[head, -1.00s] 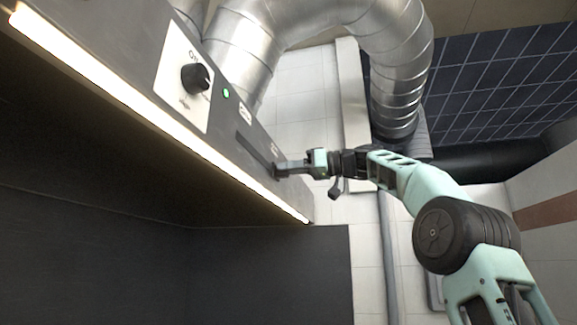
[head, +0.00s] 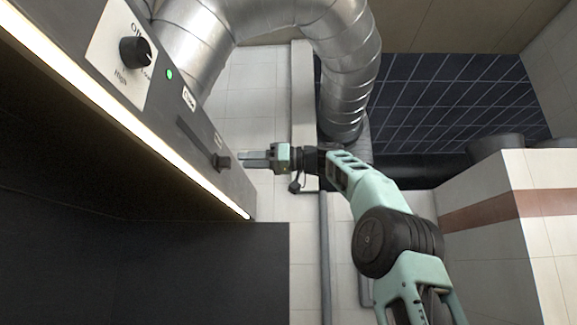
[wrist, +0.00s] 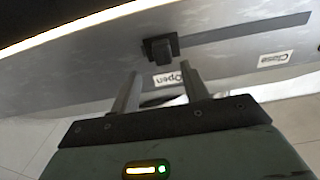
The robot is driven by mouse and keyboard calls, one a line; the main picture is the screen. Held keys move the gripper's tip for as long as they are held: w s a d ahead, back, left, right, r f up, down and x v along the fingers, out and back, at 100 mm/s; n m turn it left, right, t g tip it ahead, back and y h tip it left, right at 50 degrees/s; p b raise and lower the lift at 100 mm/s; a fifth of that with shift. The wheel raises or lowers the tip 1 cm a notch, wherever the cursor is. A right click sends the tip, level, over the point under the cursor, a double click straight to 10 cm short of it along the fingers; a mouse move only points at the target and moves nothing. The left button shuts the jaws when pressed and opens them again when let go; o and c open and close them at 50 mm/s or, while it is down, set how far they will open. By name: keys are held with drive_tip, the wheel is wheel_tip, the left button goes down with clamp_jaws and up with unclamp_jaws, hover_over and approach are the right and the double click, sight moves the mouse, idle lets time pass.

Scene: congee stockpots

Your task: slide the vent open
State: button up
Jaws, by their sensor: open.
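The vent's slider is a small black knob (head: 221,161) on the grey hood panel. It sits at the lower right end of a dark straight slot (head: 195,136). In the wrist view the knob (wrist: 160,49) is at the slot's end by the "Open" label (wrist: 171,80); the "Close" label (wrist: 274,59) is by the other end. My gripper (head: 244,158) is just right of the knob, apart from it. In the wrist view its two fingers (wrist: 160,73) are spread, with nothing between them, short of the knob.
The panel also has a black rotary dial (head: 136,52) and a lit green lamp (head: 169,74). A bright light strip (head: 120,108) runs along its lower edge. Large silver ducts (head: 345,60) stand behind. A tiled block (head: 515,215) is at the right.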

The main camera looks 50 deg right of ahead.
drive_tip(key=b+v, duration=0.1)
drive_tip(key=v, duration=1.1)
drive_tip(key=shift+s+d, duration=0.2)
drive_tip(key=shift+s, duration=0.05)
